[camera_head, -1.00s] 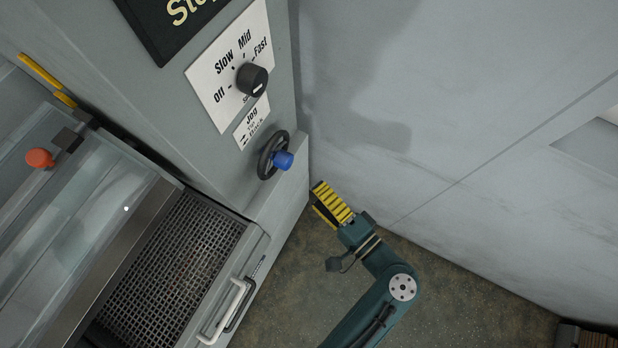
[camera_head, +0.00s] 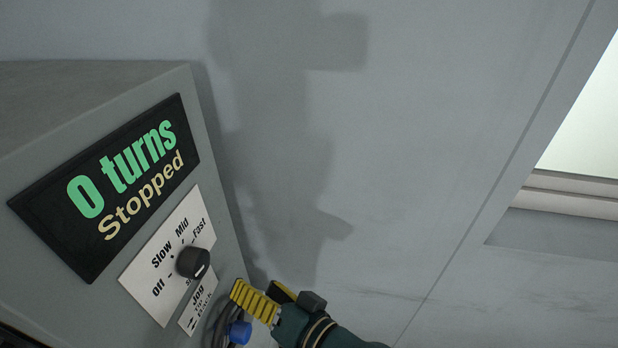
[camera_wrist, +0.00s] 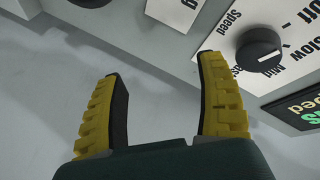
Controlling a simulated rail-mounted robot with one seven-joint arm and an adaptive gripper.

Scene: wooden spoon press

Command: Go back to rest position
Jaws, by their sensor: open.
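My gripper (camera_head: 268,294) has yellow ribbed fingers and a dark teal body. In the head view it is at the bottom middle, in front of the wall and just right of the press's control panel. In the wrist view (camera_wrist: 160,95) its two fingers stand apart with nothing between them. The black speed knob (camera_head: 193,263) is on the panel to the left of the fingers. It also shows in the wrist view (camera_wrist: 258,50) beyond the right finger. A handwheel with a blue knob (camera_head: 239,332) sits low, partly cut off by the frame.
The press's display (camera_head: 110,190) reads "0 turns" and "Stopped". The white speed label (camera_head: 158,290) surrounds the knob, with a jog label (camera_head: 199,300) below. The grey wall (camera_head: 420,130) is bare, with a bright window (camera_head: 592,125) at the right. Space above my gripper looks free.

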